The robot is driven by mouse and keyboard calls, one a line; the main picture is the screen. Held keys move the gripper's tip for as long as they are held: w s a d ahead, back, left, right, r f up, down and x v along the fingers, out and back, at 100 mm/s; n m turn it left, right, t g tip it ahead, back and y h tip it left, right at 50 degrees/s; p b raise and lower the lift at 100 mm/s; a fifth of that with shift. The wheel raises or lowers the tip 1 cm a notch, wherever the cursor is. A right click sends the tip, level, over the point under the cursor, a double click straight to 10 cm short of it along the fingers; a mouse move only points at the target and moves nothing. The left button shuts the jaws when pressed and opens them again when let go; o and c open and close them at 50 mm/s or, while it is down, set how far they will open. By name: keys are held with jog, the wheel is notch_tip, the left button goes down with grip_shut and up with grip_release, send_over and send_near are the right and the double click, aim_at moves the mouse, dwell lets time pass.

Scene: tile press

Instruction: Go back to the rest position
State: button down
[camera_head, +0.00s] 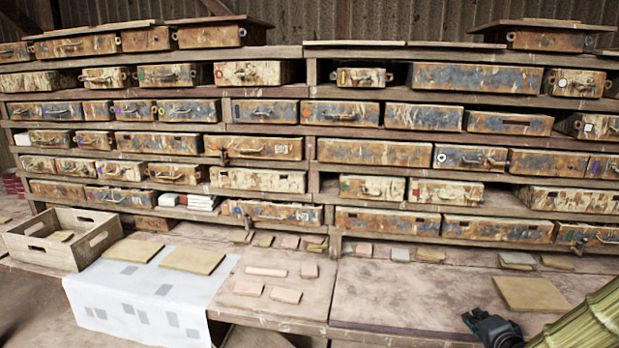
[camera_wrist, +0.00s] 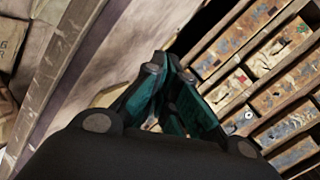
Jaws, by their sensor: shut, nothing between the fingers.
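My gripper (camera_head: 487,326) shows at the bottom right in the head view, low by the front edge of the bench (camera_head: 380,310). In the wrist view my gripper (camera_wrist: 172,62) has its dark and teal fingers brought together at the tips. It is shut, with no object held in it. A square tan tile (camera_head: 530,294) lies on the bench just above and to the right of the gripper, apart from it in the picture.
Racks of rusty metal moulds (camera_head: 374,152) fill the back. A wooden crate (camera_head: 62,238) stands at the left. Square tiles (camera_head: 192,259) lie on a white sheet (camera_head: 140,300), and small pinkish tiles (camera_head: 267,271) lie mid-bench.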

jog(key=s+a+f+n+g+y, duration=0.1)
jog(key=s+a+f+n+g, duration=0.1)
jog(key=s+a+f, duration=0.3)
jog(key=s+a+f+n+g, duration=0.2)
jog(key=s+f, duration=0.1)
jog(key=f, duration=0.5)
jog(key=s+a+f+n+g, duration=0.3)
jog(key=s+f, duration=0.3)
jog(key=s, duration=0.4)
jog(key=s+a+f+n+g, duration=0.3)
jog(key=s+a+f, duration=0.2)
jog(key=s, duration=0.5)
jog(key=s+a+f+n+g, duration=0.3)
jog(key=s+f, duration=0.4)
jog(key=s, duration=0.3)
jog(key=shift+s+a+n, duration=0.25)
jog(key=shift+a+n, duration=0.05)
jog(key=shift+a, duration=0.2)
